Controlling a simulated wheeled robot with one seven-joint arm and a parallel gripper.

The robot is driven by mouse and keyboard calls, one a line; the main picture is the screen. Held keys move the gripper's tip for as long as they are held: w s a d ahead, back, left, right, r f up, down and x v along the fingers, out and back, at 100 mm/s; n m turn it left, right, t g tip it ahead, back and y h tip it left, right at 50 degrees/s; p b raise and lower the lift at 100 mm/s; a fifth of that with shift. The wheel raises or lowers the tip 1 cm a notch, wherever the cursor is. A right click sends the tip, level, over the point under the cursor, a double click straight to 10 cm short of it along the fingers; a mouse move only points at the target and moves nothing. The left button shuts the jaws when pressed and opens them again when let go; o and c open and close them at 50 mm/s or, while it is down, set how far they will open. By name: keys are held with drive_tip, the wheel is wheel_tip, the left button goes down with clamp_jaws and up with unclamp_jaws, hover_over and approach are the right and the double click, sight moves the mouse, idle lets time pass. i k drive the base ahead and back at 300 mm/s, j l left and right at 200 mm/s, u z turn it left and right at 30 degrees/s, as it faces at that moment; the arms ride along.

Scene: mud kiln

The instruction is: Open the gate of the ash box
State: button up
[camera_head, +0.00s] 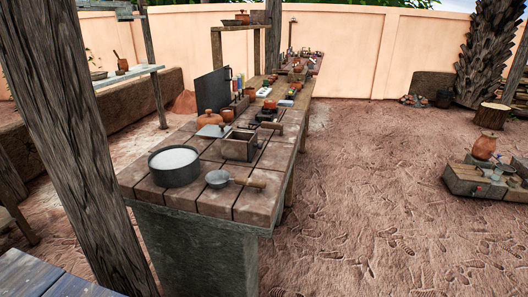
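I cannot tell for sure which thing is the ash box. A small brown box (239,147) stands on the tiled counter (220,203), behind a round metal pot with white contents (174,167). It may be the ash box, but its gate cannot be made out at this size. Low stone blocks (466,179) with an orange clay jar (484,147) stand on the ground at the right. No gate can be made out there either. My gripper is not in view.
An orange lidded pot (209,118) and a dark upright panel (212,91) are farther back. A wooden post (85,150) stands at the left. The sandy ground right of the counter is open.

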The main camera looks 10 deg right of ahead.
sight(252, 145)
drive_tip(key=i+l+z, duration=0.15)
drive_tip(key=i+l, duration=1.55)
drive_tip(key=i+j, duration=0.15)
drive_tip(key=i, duration=0.15)
